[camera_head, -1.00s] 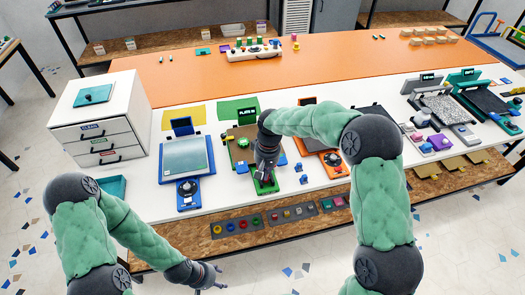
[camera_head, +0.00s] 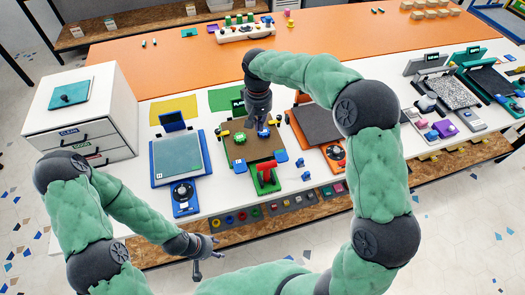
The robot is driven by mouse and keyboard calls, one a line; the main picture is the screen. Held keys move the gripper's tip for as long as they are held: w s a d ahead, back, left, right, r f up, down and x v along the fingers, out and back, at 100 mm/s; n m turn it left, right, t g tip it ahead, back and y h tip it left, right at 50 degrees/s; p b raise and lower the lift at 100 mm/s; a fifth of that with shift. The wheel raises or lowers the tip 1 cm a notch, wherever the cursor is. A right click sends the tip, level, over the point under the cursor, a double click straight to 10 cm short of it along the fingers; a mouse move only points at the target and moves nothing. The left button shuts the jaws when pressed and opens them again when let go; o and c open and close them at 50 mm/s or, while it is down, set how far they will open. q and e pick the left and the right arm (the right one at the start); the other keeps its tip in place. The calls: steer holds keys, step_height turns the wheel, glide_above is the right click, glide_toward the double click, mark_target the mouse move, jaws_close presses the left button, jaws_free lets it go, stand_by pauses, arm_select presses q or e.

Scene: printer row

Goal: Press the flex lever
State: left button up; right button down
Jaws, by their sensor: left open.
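A red lever (camera_head: 266,172) stands upright on a small green base (camera_head: 264,188) at the front of a station with a brown bed (camera_head: 262,150). I take it to be the flex lever; I cannot read a label on it. My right gripper (camera_head: 258,125) points down over the brown bed, behind the lever and apart from it. Its fingers are small and dark, and their opening is unclear. My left gripper (camera_head: 207,256) is open and empty, in front of the table's front edge at the lower left.
A station with a grey-green plate (camera_head: 178,158) is left of the brown bed, and an orange-framed one (camera_head: 318,124) is right. A white drawer cabinet (camera_head: 84,120) stands at the left. Small blue pieces (camera_head: 299,163) lie right of the lever. The orange surface (camera_head: 180,66) behind is largely clear.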

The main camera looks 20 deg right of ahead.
mark_target(266, 172)
steer(key=s+f+b, duration=0.2)
steer(key=s+f, duration=0.2)
steer(key=f, duration=0.7)
steer(key=shift+b, duration=0.35)
steer(key=shift+s, duration=0.1)
